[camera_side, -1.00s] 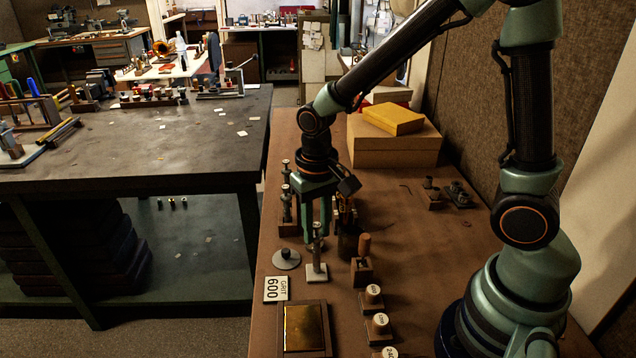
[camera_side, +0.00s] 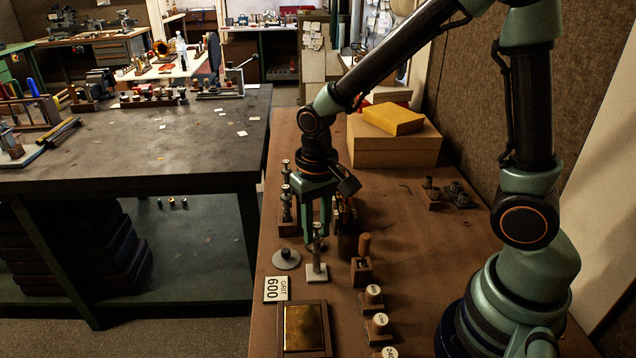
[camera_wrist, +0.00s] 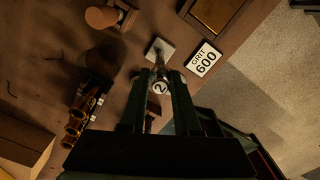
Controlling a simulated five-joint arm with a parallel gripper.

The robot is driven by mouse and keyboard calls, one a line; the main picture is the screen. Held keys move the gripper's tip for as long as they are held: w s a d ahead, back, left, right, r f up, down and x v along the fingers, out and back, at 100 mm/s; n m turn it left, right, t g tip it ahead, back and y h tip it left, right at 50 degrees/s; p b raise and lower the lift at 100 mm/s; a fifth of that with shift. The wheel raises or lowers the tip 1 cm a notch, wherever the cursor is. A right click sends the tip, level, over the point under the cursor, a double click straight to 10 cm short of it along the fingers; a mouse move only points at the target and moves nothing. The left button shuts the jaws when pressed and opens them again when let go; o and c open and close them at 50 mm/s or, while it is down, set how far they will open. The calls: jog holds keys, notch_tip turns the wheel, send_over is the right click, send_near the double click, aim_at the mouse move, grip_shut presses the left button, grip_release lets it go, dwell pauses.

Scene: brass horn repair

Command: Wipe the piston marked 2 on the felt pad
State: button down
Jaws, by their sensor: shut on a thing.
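The piston marked 2 (camera_side: 317,243) is a slim grey metal piece, held upright between the fingers of my gripper (camera_side: 317,230). Its round white top with the 2 (camera_wrist: 160,87) shows between the fingertips in the wrist view. The pale square pad (camera_side: 317,274) lies directly under it and also shows in the wrist view (camera_wrist: 159,50). The piston's lower end appears to be at the pad, but I cannot tell for sure whether it touches. My gripper is shut on the piston.
A rack with other pistons (camera_side: 286,215) stands left of my gripper, with a grey disc (camera_side: 286,259) in front. Brass tubes (camera_wrist: 84,112) stand close by on the other side. A wooden-handled block (camera_side: 362,268), GRIT 600 card (camera_side: 276,289) and framed brass plate (camera_side: 303,328) are nearby.

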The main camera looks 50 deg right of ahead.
jog(key=shift+f, duration=0.15)
dwell(0.4)
jog(key=shift+s+a, duration=0.15)
jog(key=shift+s+a, duration=0.2)
jog(key=shift+s, duration=0.05)
jog(key=shift+w+d, duration=0.1)
jog(key=shift+w+d, duration=0.65)
jog(key=shift+s+a, duration=0.1)
jog(key=shift+s+a, duration=0.65)
jog(key=shift+w+d, duration=0.15)
